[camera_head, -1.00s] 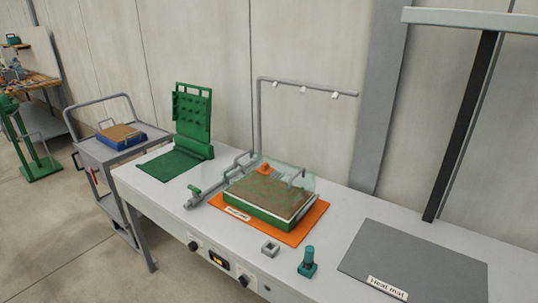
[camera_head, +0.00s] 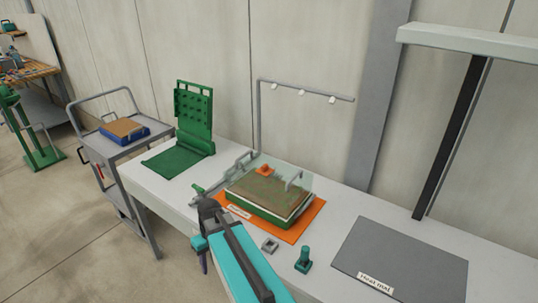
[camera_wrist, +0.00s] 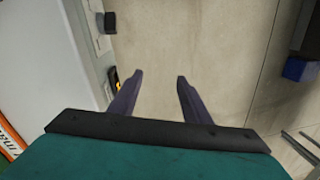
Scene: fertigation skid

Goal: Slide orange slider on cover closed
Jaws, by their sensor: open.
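The clear cover (camera_head: 298,181) lies over a green tray of brown soil (camera_head: 262,212) on an orange mat (camera_head: 315,222). The orange slider (camera_head: 264,168) sits on the cover toward its back left. A grey handle (camera_head: 293,178) stands on the cover's right part. My gripper (camera_head: 203,262) hangs in front of the bench's front edge, below and left of the tray, apart from the cover. In the wrist view my gripper (camera_wrist: 154,82) has its two dark fingers spread, with only floor between them.
A grey pipe with white nozzles (camera_head: 302,91) rises behind the tray. A small grey square block (camera_head: 270,245) and a teal-green stamp-like piece (camera_head: 303,260) stand in front. A green panel stand (camera_head: 193,115) is at left, a heat mat (camera_head: 400,255) at right.

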